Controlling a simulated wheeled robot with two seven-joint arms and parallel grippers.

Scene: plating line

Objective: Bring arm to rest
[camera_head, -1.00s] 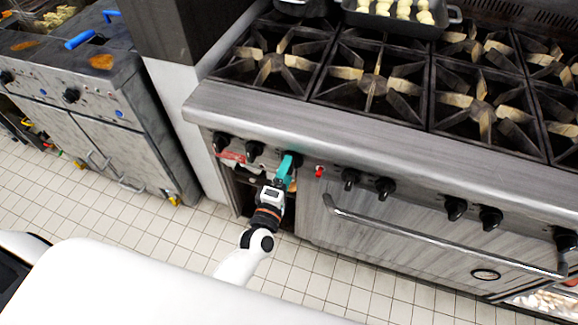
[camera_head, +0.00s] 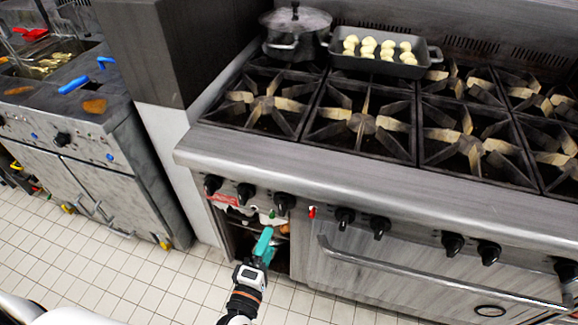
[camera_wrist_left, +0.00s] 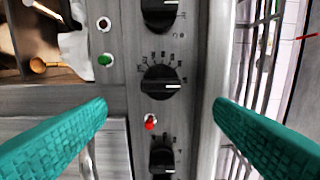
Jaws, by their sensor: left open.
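My left gripper (camera_head: 265,243) is in front of the stove's open lower compartment, below the row of black knobs. In the left wrist view its two teal fingers (camera_wrist_left: 160,135) are spread wide apart with nothing held between them. Beyond them is the stove's front panel with black knobs (camera_wrist_left: 162,82), a red button (camera_wrist_left: 150,123) and a green button (camera_wrist_left: 105,60). The fingers look apart from the panel. My right gripper is not seen in any view.
The stove (camera_head: 380,165) has black grates on top. A pot with a glass lid (camera_head: 295,35) and a dark pan (camera_head: 385,66) with pale pieces stand at its back. A long oven handle (camera_head: 440,276) juts out. A fryer unit (camera_head: 70,130) stands left. Tiled floor (camera_head: 60,250) is clear between.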

